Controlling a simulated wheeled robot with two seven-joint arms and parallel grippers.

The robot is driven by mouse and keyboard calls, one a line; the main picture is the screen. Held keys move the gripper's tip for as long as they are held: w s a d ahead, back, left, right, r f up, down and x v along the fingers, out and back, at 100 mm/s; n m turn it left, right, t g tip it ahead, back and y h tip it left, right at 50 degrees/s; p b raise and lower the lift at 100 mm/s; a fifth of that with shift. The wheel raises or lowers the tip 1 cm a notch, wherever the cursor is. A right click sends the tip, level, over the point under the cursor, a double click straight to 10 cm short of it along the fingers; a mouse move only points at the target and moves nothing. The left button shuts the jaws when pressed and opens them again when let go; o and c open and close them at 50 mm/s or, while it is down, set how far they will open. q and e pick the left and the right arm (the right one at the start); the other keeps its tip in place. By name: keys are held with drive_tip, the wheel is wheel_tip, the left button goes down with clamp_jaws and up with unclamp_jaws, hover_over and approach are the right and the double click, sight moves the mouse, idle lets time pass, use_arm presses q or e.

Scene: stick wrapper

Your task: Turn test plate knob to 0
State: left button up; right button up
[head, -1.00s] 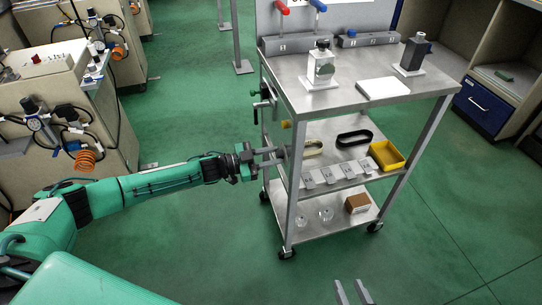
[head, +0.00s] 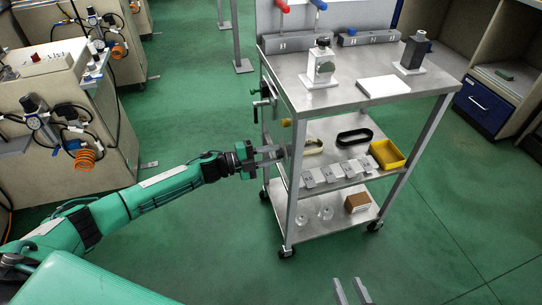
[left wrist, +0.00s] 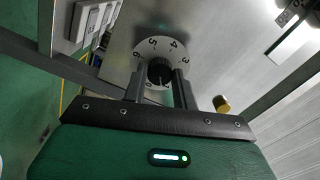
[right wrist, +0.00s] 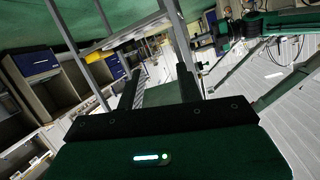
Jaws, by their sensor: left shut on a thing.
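The black knob (left wrist: 160,72) sits at the centre of a round white numbered dial (left wrist: 148,48) in the left wrist view. The numerals 3, 4, 5 and 6 show around its upper part; the lower part is hidden by my fingers and the knob. My left gripper (left wrist: 160,84) has a finger on each side of the knob and is shut on it. In the head view my left gripper (head: 278,154) reaches the left side of the cart, where the knob is hard to make out. My right gripper (head: 352,291) is open and empty, low in the head view.
The metal cart (head: 300,85) carries devices on top, and a yellow bin (head: 387,154) and black ring (head: 354,137) on its middle shelf. A yellow knob (left wrist: 221,104) is close to my left gripper. Green floor left of the cart is clear.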

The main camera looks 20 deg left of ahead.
use_arm(q)
drive_tip(key=shift+f+m, duration=0.15)
drive_tip(key=shift+m, duration=0.25)
drive_tip(key=m+b, duration=0.2)
drive_tip(key=m, duration=0.3)
drive_tip(key=shift+m, duration=0.3)
drive_tip(key=shift+m+b, duration=0.3)
use_arm(e)
drive_tip(key=w+d+r+t, duration=0.1)
drive_tip(key=w+r+t, duration=0.1)
drive_tip(key=r, duration=0.3)
drive_tip(key=w+d+r+t, duration=0.1)
drive_tip(key=w+r+t, duration=0.1)
drive_tip(key=r+t, duration=0.3)
drive_tip(key=shift+w+d+r+y, duration=0.25)
drive_tip(key=shift+r+y, duration=0.05)
drive_tip(key=shift+r, duration=0.25)
use_arm(q)
drive_tip(key=o, duration=1)
